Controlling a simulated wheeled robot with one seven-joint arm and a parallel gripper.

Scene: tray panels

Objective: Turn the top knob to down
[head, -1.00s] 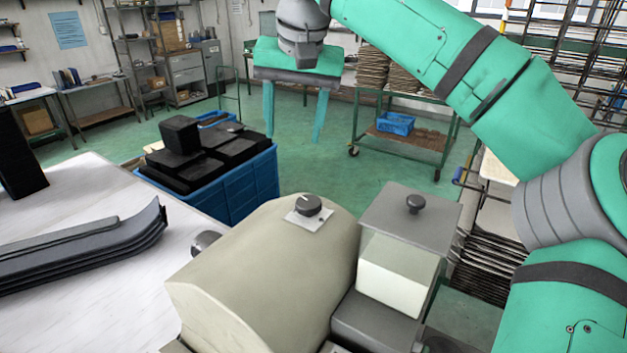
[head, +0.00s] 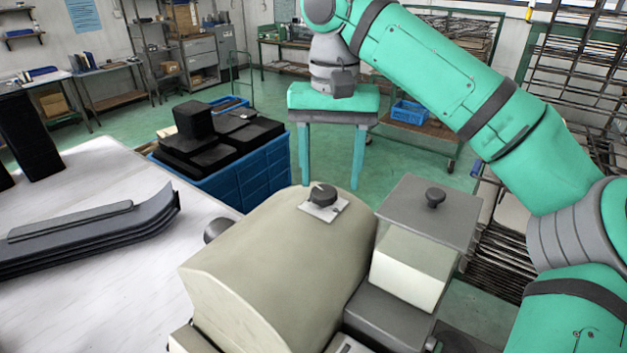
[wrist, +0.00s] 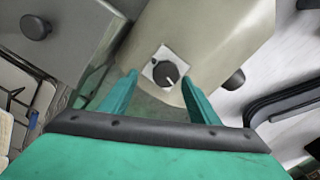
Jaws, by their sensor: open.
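The top knob (head: 322,195) is a small dark round knob on a pale square plate, on top of a beige rounded housing (head: 250,260). It carries a light pointer mark. In the wrist view the knob (wrist: 167,74) shows just beyond and between the fingertips, with its mark toward the lower right. My gripper (head: 329,186) is open and empty, fingers pointing down. In the head view its fingers appear behind the knob, one on each side of it. I see no contact with the knob.
A grey box with a lid knob (head: 435,197) stands right of the housing. Another dark round knob (head: 216,230) sticks out from the housing's left side. A blue crate of black blocks (head: 240,178) stands behind left. Dark curved panels (head: 95,235) lie on the white table (head: 90,180).

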